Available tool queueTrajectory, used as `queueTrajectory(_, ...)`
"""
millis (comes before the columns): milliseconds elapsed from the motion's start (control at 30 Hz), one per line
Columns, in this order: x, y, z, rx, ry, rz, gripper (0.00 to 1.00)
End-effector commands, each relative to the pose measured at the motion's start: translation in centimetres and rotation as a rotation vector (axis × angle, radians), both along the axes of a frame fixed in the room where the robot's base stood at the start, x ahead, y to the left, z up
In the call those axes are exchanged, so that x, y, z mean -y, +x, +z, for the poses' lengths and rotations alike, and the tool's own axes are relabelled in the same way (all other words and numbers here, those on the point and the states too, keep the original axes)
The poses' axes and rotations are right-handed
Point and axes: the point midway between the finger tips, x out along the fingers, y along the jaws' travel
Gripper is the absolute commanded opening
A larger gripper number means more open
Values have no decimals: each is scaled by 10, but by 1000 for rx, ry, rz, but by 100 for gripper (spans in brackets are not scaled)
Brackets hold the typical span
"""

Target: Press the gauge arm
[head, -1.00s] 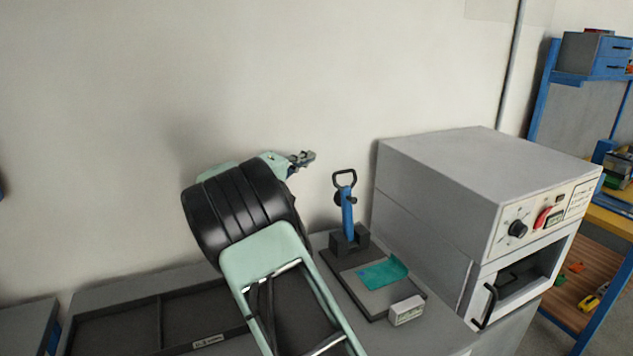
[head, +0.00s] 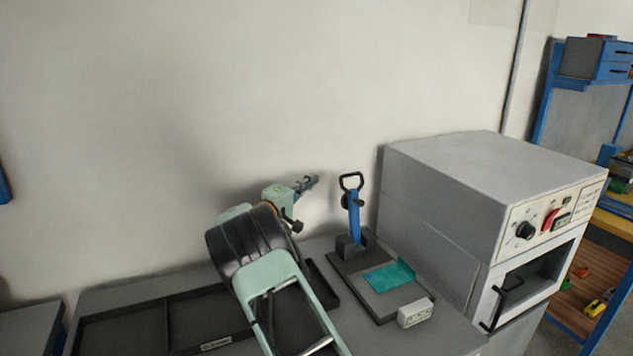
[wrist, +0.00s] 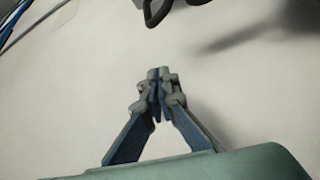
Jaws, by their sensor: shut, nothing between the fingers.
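The gauge arm (head: 354,215) is a blue upright lever with a black loop handle (head: 351,182) on top. It rises from a dark block on a flat dark base plate (head: 343,262). A teal sheet (head: 390,275) lies on the plate. My gripper (head: 313,181) is to the left of the handle, at about its height in the head view, and apart from it. In the wrist view my gripper (wrist: 158,75) is shut and empty against the pale wall. Part of a dark loop, probably the handle (wrist: 160,8), shows at the top edge there.
A small white labelled block (head: 414,313) sits at the plate's front corner. A black divided tray (head: 140,325) lies at left. The wall (head: 200,100) is close behind.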

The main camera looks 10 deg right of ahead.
Motion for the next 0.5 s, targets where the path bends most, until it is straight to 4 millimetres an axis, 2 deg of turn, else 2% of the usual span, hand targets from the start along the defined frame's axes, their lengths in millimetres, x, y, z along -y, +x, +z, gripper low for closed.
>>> queueTrajectory(33, 10, 6, 1, 1, 0, -4, 0)
queueTrajectory(200, 33, 27, 5, 1, 0, -3, 0)
queueTrajectory(500, 63, 53, 8, 0, -1, -2, 0)
